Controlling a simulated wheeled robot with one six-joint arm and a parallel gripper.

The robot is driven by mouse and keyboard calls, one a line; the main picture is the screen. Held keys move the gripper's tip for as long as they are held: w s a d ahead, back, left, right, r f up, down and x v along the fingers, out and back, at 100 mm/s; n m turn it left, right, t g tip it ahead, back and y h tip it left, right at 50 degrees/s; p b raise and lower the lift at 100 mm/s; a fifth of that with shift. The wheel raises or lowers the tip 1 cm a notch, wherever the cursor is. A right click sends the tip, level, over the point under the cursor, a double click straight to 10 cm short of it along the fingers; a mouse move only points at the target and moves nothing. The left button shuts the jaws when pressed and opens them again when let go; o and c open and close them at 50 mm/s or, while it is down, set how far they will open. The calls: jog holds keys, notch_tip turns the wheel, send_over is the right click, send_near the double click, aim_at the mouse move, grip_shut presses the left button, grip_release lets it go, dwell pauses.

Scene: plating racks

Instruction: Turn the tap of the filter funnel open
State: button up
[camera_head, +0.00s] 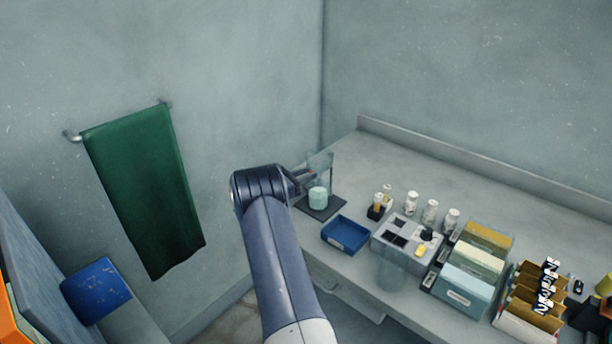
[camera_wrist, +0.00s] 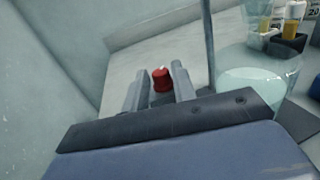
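The filter funnel (camera_head: 321,160) is a faint clear glass shape above a dark stand base (camera_head: 332,208) at the bench's left end. A beaker with pale liquid (camera_head: 317,198) stands on that base; it also shows at the right of the wrist view (camera_wrist: 255,85). The red tap (camera_wrist: 161,79) lies between the two fingers of my gripper (camera_wrist: 160,84) in the wrist view. The fingers are apart, one on each side of it, with a narrow gap on the left; contact on the right is unclear. In the head view my wrist hides most of the gripper.
A thin upright rod (camera_wrist: 209,45) stands close to the right finger. A blue tray (camera_head: 345,234) and a grey rack (camera_head: 405,238) lie to the right, with white bottles (camera_head: 430,211) behind. A green towel (camera_head: 145,190) hangs on the left wall.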

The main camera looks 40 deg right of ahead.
jog(key=o, duration=0.3)
jog(key=a, duration=0.3)
jog(key=w+a+b, duration=0.1)
jog(key=a, duration=0.3)
jog(key=w+a+b, duration=0.1)
jog(key=a, duration=0.2)
jog(key=shift+a+f, duration=0.1)
jog(key=shift+a, duration=0.25)
jog(key=d+p, duration=0.1)
jog(key=d, duration=0.2)
jog(key=s+d+p, duration=0.1)
jog(key=d, duration=0.3)
jog(key=s+d+p, duration=0.1)
jog(key=d, duration=0.3)
jog(key=shift+r, duration=0.3)
jog(key=shift+s+a+n+t+p, duration=0.1)
jog(key=shift+a+n+t+p, duration=0.05)
jog(key=shift+n+t+p, duration=0.4)
jog(key=shift+f+t, duration=0.25)
jog(key=shift+t, duration=0.1)
